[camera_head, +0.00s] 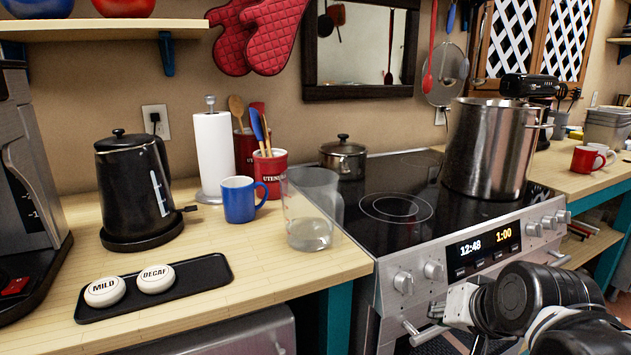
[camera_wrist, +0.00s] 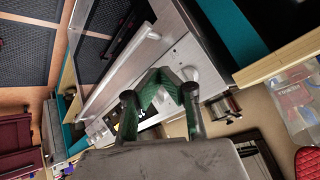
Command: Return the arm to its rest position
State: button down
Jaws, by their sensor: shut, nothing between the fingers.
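My arm (camera_head: 530,297) shows at the lower right of the head view, in front of the stove's front panel. In the wrist view, my gripper (camera_wrist: 168,82) has its two green-and-black fingers drawn together at the tips, with nothing between them. The tips show against the stove front (camera_wrist: 115,112) with its knobs and handle. I cannot make out the fingers clearly in the head view.
The stove (camera_head: 400,250) carries a large steel pot (camera_head: 490,150) and a small lidded pot (camera_head: 343,158). On the wooden counter (camera_head: 260,270), a clear measuring jug (camera_head: 312,205) stands near the stove, with a blue mug (camera_head: 240,200) and a black kettle (camera_head: 132,190) to its left.

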jog(key=s+a+f+n+g, duration=0.15)
jog(key=s+n, duration=0.25)
jog(key=s, duration=0.4)
notch_tip(320, 180, up, 12)
jog(key=p, duration=1.3)
jog(key=shift+w+h, duration=0.2)
jog(key=shift+h, duration=0.2)
dwell(1.0)
